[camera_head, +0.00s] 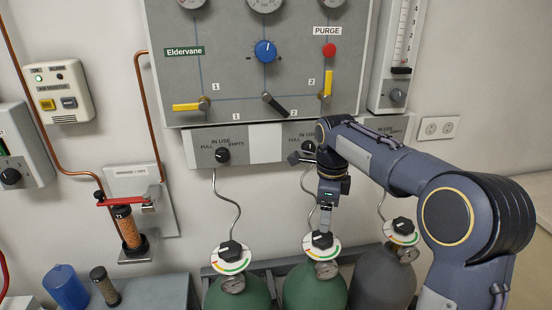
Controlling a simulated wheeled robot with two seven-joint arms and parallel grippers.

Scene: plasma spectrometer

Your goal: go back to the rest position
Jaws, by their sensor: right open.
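My right arm comes in from the lower right and bends over in front of the wall. Its gripper (325,222) points down, just above the black valve knob (322,240) of the middle green cylinder (314,290). The jaws are open and small in the picture. I cannot tell whether they touch the knob. My left gripper is not in view.
A grey gas panel (230,80) with levers and a blue knob hangs behind my arm. A left green cylinder (238,295) and a dark grey cylinder (382,282) flank the middle one. A blue cup (65,288) stands at lower left.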

